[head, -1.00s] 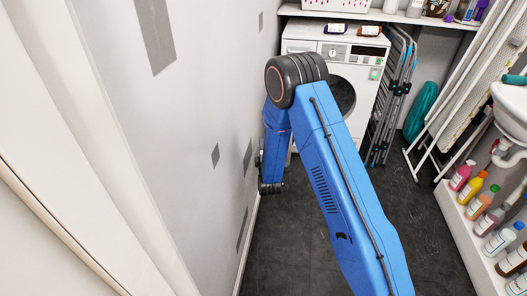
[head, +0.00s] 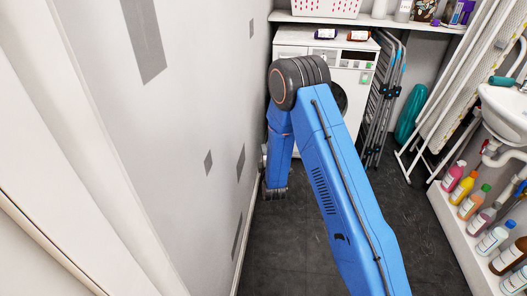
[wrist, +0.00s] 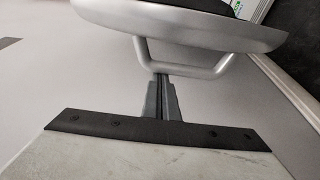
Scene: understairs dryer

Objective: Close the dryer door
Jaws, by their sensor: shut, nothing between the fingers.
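The white dryer (head: 354,100) stands at the far end of the room, partly hidden behind my arm. Its dark round opening (head: 340,99) shows at the arm's right side. In the wrist view the dryer door (wrist: 205,28) shows as a thick silver rim, with a silver loop handle (wrist: 205,73) below it. The door stands open, away from the dryer front; in the head view my arm hides it. My gripper (wrist: 161,78) is shut and empty, its fingertips right at the handle's bar. I cannot tell whether they touch it.
A grey wall (head: 200,130) runs close along the left of my arm. A folded drying rack (head: 384,100) leans right of the dryer. Several bottles (head: 475,205) stand on a low white ledge at right, below a sink (head: 505,108). The dark floor (head: 310,250) between is clear.

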